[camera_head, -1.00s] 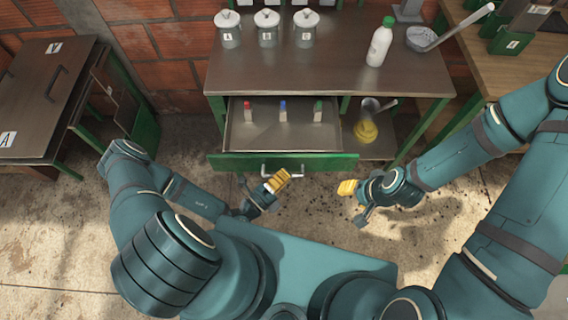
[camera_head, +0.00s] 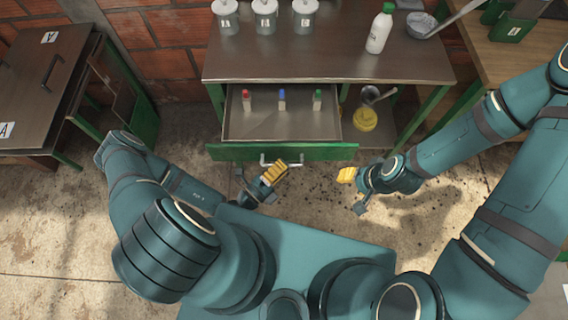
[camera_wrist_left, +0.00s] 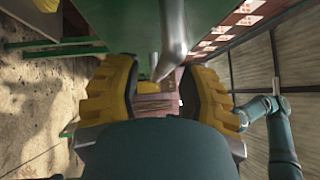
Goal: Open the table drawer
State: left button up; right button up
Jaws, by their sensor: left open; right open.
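The table drawer (camera_head: 230,152) has a green front and stands pulled out from under the metal-topped table (camera_head: 330,65). Its open inside shows three small bottles with red, blue and green caps. The curved metal handle (camera_head: 265,160) is on the middle of the front. My left gripper (camera_head: 275,172) is open just in front of the handle. In the left wrist view, the handle (camera_wrist_left: 172,40) runs between the spread yellow fingers (camera_wrist_left: 155,95); contact cannot be told. My right gripper (camera_head: 347,175) is open and empty, right of the drawer front.
White lidded jars (camera_head: 265,17) and a white bottle with a green cap (camera_head: 380,28) stand on the table. A yellow container (camera_head: 365,120) sits on the shelf right of the drawer. A dark cabinet (camera_head: 45,90) is at the left.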

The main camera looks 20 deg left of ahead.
pick_arm(q)
jog(key=v, duration=1.1)
jog(key=shift+d+r, duration=0.1)
jog(key=shift+d, duration=0.05)
jog(key=s+d+r+m+g+h, duration=0.2)
jog(key=s+d+m+g+h, duration=0.15)
jog(key=m+g, duration=0.6)
jog(key=s+d+r+m+g+h, duration=0.1)
jog(key=s+d+m+g+h, duration=0.2)
jog(key=m+g, duration=0.65)
jog(key=w+a+m+y, duration=0.3)
jog(key=w+m+y, duration=0.4)
jog(key=m+y, duration=0.9)
jog(key=w+d+r+m+t+h, duration=0.2)
jog(key=w+r+m+t+h, duration=0.1)
jog(key=w+m, duration=0.4)
jog(key=r+m, duration=0.1)
jog(key=m, duration=0.1)
jog(key=shift+w+d+r+m+t, duration=0.2)
jog(key=shift+r+m+t, duration=0.1)
jog(key=shift+t, duration=0.1)
